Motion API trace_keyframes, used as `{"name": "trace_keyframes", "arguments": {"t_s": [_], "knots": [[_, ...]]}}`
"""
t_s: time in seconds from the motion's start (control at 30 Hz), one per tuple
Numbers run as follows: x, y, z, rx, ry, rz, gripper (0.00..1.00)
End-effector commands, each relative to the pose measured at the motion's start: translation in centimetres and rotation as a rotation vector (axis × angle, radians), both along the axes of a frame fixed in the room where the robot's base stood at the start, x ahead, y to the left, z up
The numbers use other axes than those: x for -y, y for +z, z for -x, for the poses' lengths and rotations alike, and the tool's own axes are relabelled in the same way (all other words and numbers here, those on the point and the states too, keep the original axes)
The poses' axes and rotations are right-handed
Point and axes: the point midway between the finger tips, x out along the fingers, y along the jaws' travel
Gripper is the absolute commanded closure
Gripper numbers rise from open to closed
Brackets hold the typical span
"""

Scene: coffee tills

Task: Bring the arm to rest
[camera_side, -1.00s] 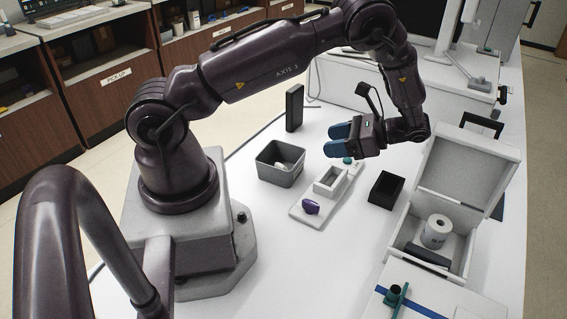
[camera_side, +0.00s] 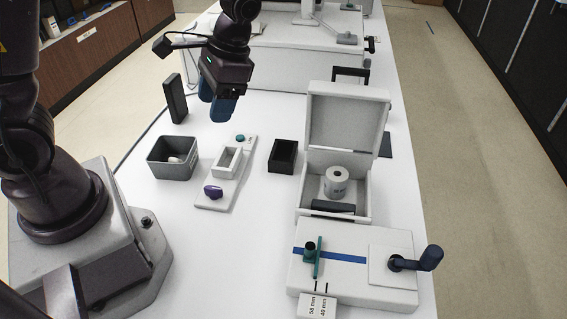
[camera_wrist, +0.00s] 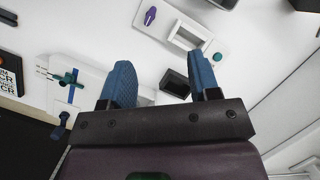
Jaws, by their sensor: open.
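My gripper (camera_side: 219,104) hangs in the air above the back of the white counter, its blue fingertips pointing down. In the wrist view its two blue fingers (camera_wrist: 165,82) stand apart with nothing between them. Below and in front of it in the side view lies a white board (camera_side: 217,193) with a white square frame (camera_side: 229,162), a purple piece (camera_side: 213,191) and a teal button (camera_side: 240,138). The gripper is clear of the things on the counter.
A grey bin (camera_side: 172,172) holds a small white item. A black box (camera_side: 283,157) stands beside an open white box (camera_side: 372,199) with a paper roll (camera_side: 336,182). A dark upright block (camera_side: 175,98) stands behind the bin. A white crank device (camera_side: 350,284) is at the front.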

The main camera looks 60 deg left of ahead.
Motion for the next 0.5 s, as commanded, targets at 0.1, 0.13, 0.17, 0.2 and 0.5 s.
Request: {"name": "trace_keyframes", "arguments": {"t_s": [0.1, 0.13, 0.17, 0.2, 0.5], "knots": [[1.3, 3.3, 1.4, 0.169, 0.037, 0.04, 0.44], [1.6, 4.0, 1.8, 0.207, 0.045, 0.048, 0.44], [1.9, 4.6, 2.2, 0.246, 0.051, 0.057, 0.44], [2.2, 5.5, 2.7, 0.296, 0.06, 0.069, 0.44], [4.0, 10.6, 7.1, 0.641, 0.079, 0.131, 0.44]]}}
